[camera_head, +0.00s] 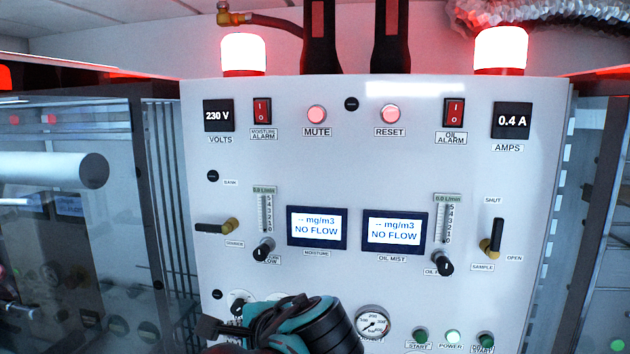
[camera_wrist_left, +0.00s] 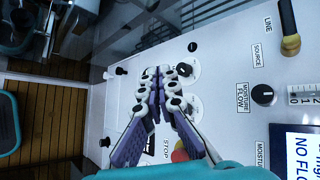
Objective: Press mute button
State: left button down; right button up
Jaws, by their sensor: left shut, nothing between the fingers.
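The MUTE button (camera_head: 317,114) is a round, pinkish-red button near the top of the white panel (camera_head: 350,165), with its label below it. A similar RESET button (camera_head: 390,114) is to its right. My left arm shows at the bottom of the head view in teal and black, well below the MUTE button. In the left wrist view my left gripper (camera_wrist_left: 165,78) has its purple-and-white fingers together and empty, in front of the panel's lower left part. Whether the fingertips touch the panel is unclear. My right gripper is not in view.
Two displays (camera_head: 317,228) and (camera_head: 394,230) read NO FLOW. A valve handle (camera_head: 215,227) and a flow knob (camera_head: 263,250) stick out at left. Red lamps (camera_head: 243,53) and (camera_head: 501,48) glow on top.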

aim_at(316, 115)
pick_arm(q)
jog(key=d+r+m+t+y+p, duration=0.1)
jog(key=d+r+p, duration=0.4)
jog(key=r, duration=1.2)
jog(key=d+r+m+t+y+p, duration=0.1)
jog(key=d+r+m+t+p, duration=0.3)
jog(key=r, duration=1.2)
jog(key=shift+d+r+p, duration=0.35)
jog(key=shift+d+p, duration=0.85)
jog(key=shift+p, duration=0.05)
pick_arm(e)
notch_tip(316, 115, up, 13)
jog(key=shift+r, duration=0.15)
pick_arm(q)
jog(key=shift+w, duration=0.1)
jog(key=shift+y, duration=0.3)
jog(key=w, duration=0.2)
jog(key=w+d, duration=0.1)
jog(key=w, duration=0.2)
jog(key=w+p, duration=0.1)
jog(key=w, duration=0.1)
jog(key=shift+w+d+r, duration=0.1)
jog(key=shift+w+d, duration=0.25)
jog(key=shift+w, duration=0.45)
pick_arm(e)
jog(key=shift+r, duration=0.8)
